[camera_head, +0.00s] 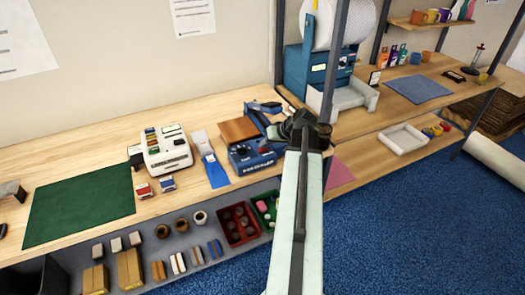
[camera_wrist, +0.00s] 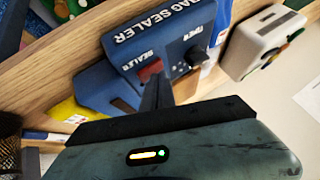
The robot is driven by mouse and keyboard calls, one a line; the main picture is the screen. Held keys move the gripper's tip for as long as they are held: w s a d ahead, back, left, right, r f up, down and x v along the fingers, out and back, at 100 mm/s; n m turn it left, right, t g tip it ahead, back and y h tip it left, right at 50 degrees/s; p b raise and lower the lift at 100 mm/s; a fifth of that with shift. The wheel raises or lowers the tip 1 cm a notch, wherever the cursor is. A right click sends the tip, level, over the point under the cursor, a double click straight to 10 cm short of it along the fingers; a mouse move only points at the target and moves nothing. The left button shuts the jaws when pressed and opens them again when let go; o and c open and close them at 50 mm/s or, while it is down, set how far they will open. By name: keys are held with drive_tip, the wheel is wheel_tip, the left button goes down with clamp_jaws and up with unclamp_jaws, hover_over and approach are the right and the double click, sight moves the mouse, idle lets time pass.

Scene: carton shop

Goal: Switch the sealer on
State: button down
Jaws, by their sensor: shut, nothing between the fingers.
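The blue bag sealer (camera_head: 250,158) stands on the workbench, left of my arm in the head view. In the wrist view its front panel (camera_wrist: 165,32) shows tilted, with "BAG SEALER" lettering. A red switch (camera_wrist: 150,69) marked "SEALER" and a dark knob (camera_wrist: 194,56) sit on it. My gripper (camera_wrist: 156,80) is shut and empty, its fingertips just below the red switch in the picture. I cannot tell whether they touch it, nor which way the switch is set. In the head view my wrist hides the fingers and part of the sealer's right side.
A green mat (camera_head: 80,207) lies farther left. Bins (camera_head: 238,226) sit below the bench edge. A metal post (camera_head: 331,70) rises behind my wrist.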

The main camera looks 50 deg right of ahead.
sight(262, 151)
drive_tip(key=shift+s+a+f+b, duration=0.1)
drive_tip(key=shift+s+f+b, duration=0.1)
drive_tip(key=shift+f+b, duration=0.15)
idle(0.6)
drive_tip(key=shift+r, duration=0.15)
drive_tip(key=shift+w+a+r+p, duration=0.1)
drive_tip(key=shift+w+r+p, duration=0.1)
drive_tip(key=shift+r+p, duration=0.3)
drive_tip(key=shift+f, duration=0.1)
drive_tip(key=r+p, duration=0.5)
drive_tip(key=shift+w+a+r, duration=0.15)
drive_tip(key=shift+a, duration=0.1)
